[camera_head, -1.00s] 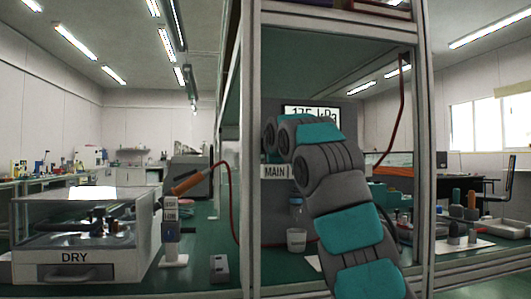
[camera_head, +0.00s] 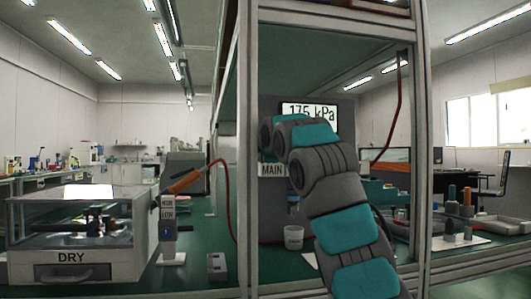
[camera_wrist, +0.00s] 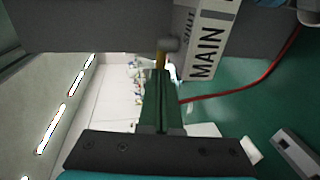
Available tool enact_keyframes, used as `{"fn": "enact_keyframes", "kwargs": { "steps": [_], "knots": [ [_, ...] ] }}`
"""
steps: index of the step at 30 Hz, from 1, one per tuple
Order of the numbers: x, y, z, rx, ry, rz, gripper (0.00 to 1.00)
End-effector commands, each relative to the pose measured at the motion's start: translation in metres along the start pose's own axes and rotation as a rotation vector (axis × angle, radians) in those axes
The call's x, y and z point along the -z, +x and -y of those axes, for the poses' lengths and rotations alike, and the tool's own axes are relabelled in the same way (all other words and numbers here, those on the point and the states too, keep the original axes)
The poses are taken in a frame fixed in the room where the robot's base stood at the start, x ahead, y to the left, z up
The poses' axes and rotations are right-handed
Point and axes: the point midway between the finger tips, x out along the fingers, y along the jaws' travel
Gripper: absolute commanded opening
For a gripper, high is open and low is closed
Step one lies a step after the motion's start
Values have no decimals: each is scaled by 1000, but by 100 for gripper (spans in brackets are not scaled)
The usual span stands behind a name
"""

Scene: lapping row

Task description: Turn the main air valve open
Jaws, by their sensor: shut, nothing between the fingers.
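The main air valve shows in the wrist view as a grey knob (camera_wrist: 168,44) with a short yellow lever (camera_wrist: 160,60), beside a white MAIN plate (camera_wrist: 207,45) that also carries the word SHUT. My gripper (camera_wrist: 161,74) is shut and empty, its dark fingers ending right at the lever. I cannot tell whether they touch it. In the head view my arm's wrist hides the valve and the gripper; the MAIN plate (camera_head: 272,170) shows just below the wrist, on a grey panel (camera_head: 268,205).
A display (camera_head: 309,112) above my wrist reads 175 kPa. Frame posts stand on both sides of the panel. A red hose (camera_head: 229,200) runs beside the left post. A DRY box (camera_head: 75,245) and a cup (camera_head: 293,238) stand on the green bench.

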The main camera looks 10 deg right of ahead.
Motion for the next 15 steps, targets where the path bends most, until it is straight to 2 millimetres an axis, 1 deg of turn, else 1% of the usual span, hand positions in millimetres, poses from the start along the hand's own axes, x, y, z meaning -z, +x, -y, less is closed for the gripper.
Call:
{"fn": "enact_keyframes", "kwargs": {
  "steps": [1,8,11,15],
  "knots": [
    [0,2,-4,-12,0,-1,0],
    [0,-1,-5,-17,0,-2,0],
    [0,-8,-6,-18,0,-2,0],
    [0,-25,-4,-16,-2,-2,0]
  ]
}}
